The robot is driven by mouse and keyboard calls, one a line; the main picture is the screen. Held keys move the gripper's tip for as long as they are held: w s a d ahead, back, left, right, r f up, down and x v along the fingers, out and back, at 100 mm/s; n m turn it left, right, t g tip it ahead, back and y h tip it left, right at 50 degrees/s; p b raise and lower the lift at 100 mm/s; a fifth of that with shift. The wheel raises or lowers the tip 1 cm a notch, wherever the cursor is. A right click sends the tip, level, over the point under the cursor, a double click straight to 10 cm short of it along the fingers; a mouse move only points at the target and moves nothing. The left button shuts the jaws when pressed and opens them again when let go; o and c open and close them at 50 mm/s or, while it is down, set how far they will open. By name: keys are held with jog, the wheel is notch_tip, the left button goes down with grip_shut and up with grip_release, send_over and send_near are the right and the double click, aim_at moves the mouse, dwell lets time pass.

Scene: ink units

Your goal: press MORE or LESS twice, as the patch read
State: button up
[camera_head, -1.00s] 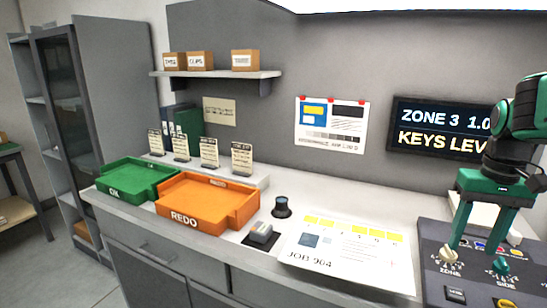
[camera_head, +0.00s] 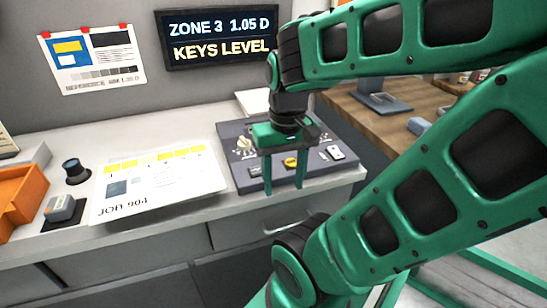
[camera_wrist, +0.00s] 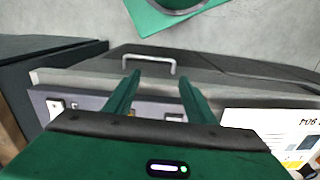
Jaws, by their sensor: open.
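The dark control panel (camera_head: 232,133) sits at the right end of the white counter. It has a pale ZONE knob (camera_head: 244,147), a yellow button (camera_head: 290,162) and a white switch (camera_head: 335,152); their labels are too small to read now. My gripper (camera_head: 284,188) points down, open and empty, in front of the panel's near edge in the head view. Its two fingers also show apart in the wrist view (camera_wrist: 158,85). Part of the panel hides behind my gripper. The wall display (camera_head: 222,38) reads "ZONE 3 1.05 D" and "KEYS LEVEL". I cannot see which keys are MORE and LESS.
The JOB 904 sheet (camera_head: 158,183) lies left of the panel. A small grey device (camera_head: 62,208), a dark cylinder (camera_head: 75,170) and the orange tray (camera_head: 18,200) stand further left. A reference sheet (camera_head: 92,60) hangs on the wall. A wooden table (camera_head: 392,122) is at right.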

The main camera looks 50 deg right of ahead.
jog(key=shift+w+f, duration=0.35)
jog(key=shift+w, duration=0.4)
jog(key=shift+s+r, duration=0.1)
jog(key=shift+s, duration=0.05)
jog(key=shift+c, duration=1.2)
grip_shut()
